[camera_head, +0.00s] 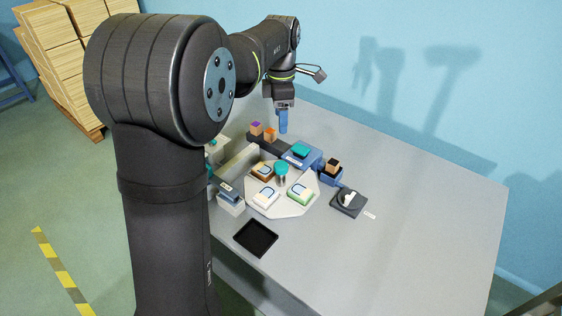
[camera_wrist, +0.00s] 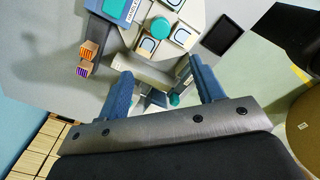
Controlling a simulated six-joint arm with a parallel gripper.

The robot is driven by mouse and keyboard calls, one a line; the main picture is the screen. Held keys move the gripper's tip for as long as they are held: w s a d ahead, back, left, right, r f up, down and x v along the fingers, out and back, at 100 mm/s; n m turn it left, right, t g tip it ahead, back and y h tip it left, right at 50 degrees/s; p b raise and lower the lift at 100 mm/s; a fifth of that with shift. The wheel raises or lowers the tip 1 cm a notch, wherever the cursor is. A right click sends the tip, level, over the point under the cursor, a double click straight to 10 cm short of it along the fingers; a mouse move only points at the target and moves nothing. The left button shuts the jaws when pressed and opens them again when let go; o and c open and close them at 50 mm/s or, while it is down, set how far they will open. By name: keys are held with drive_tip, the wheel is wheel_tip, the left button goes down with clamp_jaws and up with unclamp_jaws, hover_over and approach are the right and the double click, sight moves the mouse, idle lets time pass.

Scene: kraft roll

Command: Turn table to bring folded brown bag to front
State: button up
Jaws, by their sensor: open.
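A light grey turntable (camera_head: 290,209) with a teal centre knob (camera_head: 281,169) sits on the table. The folded brown bag (camera_head: 262,171) lies at its back left in the head view. A white bag (camera_head: 265,198) lies at the front left and a green one (camera_head: 300,195) at the right. In the wrist view the brown bag (camera_wrist: 148,45) is the one nearest my fingers, beside the knob (camera_wrist: 161,28). My gripper (camera_head: 283,122) is open and empty, with blue fingers pointing down, above and behind the turntable. It touches none of the bags.
A blue unit with a teal pad (camera_head: 301,151), orange and purple-topped blocks (camera_head: 263,131), a black-topped block (camera_head: 332,165) and a dark dial device (camera_head: 348,203) stand around the turntable. A black tray (camera_head: 256,238) lies in front. The table's right side is clear.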

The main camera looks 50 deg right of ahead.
sight(281, 165)
wheel_tip(281, 165, down, 17)
drive_tip(key=shift+r, duration=0.1)
idle(0.3)
clamp_jaws()
drive_tip(key=shift+n, duration=5.9)
